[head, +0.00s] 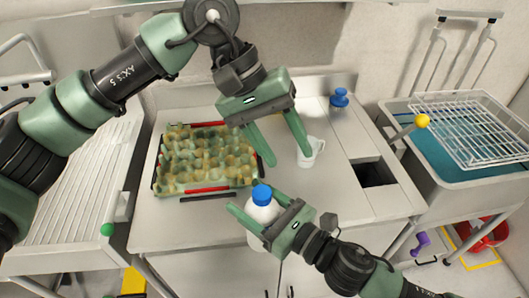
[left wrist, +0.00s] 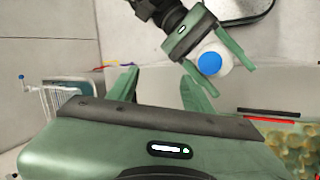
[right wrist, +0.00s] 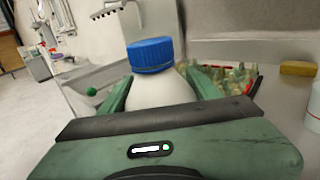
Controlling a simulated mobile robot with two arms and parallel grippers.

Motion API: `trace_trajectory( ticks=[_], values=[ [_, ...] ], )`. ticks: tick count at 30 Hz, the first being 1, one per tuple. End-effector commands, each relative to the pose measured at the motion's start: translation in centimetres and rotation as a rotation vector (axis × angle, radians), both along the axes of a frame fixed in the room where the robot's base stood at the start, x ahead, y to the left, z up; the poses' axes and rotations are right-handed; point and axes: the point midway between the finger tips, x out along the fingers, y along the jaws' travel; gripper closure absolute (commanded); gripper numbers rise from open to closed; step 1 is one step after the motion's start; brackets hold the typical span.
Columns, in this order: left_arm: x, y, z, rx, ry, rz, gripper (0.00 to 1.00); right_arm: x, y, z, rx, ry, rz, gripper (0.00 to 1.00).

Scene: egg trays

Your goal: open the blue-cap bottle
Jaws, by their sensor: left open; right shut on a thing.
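The white bottle (head: 262,211) has its blue cap (head: 262,193) on. My right gripper (head: 244,196) is shut around the bottle below the cap, at the front edge of the counter. In the right wrist view the bottle (right wrist: 160,91) stands between the fingers with the blue cap (right wrist: 151,55) on top. My left gripper (head: 287,160) is open and empty, above and behind the bottle, apart from the cap. In the left wrist view the cap (left wrist: 210,63) is beyond the fingers, to the right.
A white jug (head: 310,152) stands behind my left gripper's fingers. A blue object (head: 340,98) is at the back. A sink with a wire rack (head: 470,130) is at the right.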

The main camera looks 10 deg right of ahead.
Motion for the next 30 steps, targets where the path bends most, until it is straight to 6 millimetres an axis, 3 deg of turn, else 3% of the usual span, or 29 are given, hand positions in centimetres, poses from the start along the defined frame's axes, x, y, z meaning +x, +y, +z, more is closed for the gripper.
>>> trace_trajectory(
  ticks=[3, 9, 14, 24, 30],
  values=[
    [-1.1, 1.5, -0.1, 0.179, -0.197, -0.254, 0.49, 0.0, 0.0, 0.2, 0.001, -0.003, 0.001, 1.0],
    [-1.4, 3.4, 0.1, 0.352, -0.335, -0.469, 0.49, 0.0, 0.0, 0.2, 0.001, -0.003, 0.001, 1.0],
    [-1.4, 3.8, -1.1, 0.376, -0.35, -0.499, 0.49, 0.0, 0.0, 0.2, 0.001, -0.003, 0.001, 1.0],
    [-1.4, 3.8, -6.2, 0.371, -0.345, -0.494, 0.49, 0.0, 0.0, 0.2, 0.002, -0.004, 0.001, 1.0],
    [-1.4, 3.7, -7.6, 0.369, -0.348, -0.493, 0.49, 0.0, 0.0, 0.2, 0.002, -0.004, 0.001, 1.0]
  ],
)
